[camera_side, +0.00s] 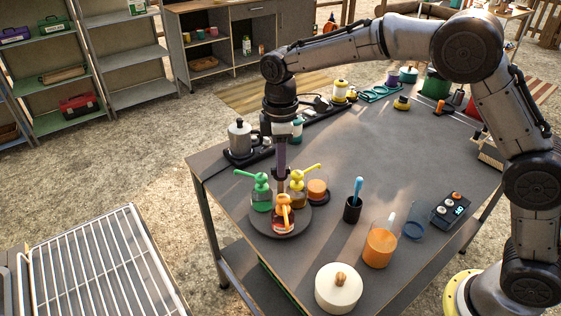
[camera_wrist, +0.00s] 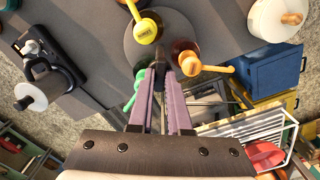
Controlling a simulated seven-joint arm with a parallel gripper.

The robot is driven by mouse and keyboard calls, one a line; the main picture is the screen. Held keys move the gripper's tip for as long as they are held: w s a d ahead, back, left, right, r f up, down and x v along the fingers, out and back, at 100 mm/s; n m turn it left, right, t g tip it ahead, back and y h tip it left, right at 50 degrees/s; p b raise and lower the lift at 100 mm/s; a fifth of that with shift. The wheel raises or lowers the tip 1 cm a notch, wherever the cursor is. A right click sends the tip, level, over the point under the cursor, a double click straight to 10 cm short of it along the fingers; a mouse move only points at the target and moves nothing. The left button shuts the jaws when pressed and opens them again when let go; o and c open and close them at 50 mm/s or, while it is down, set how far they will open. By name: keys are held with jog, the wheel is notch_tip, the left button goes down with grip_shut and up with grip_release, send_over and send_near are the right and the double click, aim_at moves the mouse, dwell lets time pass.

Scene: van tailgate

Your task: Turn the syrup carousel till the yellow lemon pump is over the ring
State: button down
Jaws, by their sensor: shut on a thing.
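The syrup carousel (camera_side: 300,224) is a dark round disc near the table's front left corner. The yellow lemon pump (camera_side: 299,196) stands on its far right side, spout pointing right. It also shows in the wrist view (camera_wrist: 146,31). A green pump (camera_side: 261,196) stands on the left and an orange pump (camera_side: 284,219) at the front. My gripper (camera_side: 282,190) points down over the disc's middle. In the wrist view its purple fingers (camera_wrist: 159,78) are closed on the dark central post (camera_wrist: 158,62). I cannot make out the ring for certain.
A black cup with a blue tool (camera_side: 352,208), an orange pitcher (camera_side: 380,244) and a white lidded pot (camera_side: 338,289) stand to the right and front. A metal pot (camera_side: 239,138) is behind left. The table's middle is clear.

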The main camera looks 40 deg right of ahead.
jog(key=shift+r, duration=0.1)
dwell(0.3)
jog(key=c, duration=0.9)
grip_release()
jog(key=shift+o, duration=0.2)
notch_tip(320, 180, up, 14)
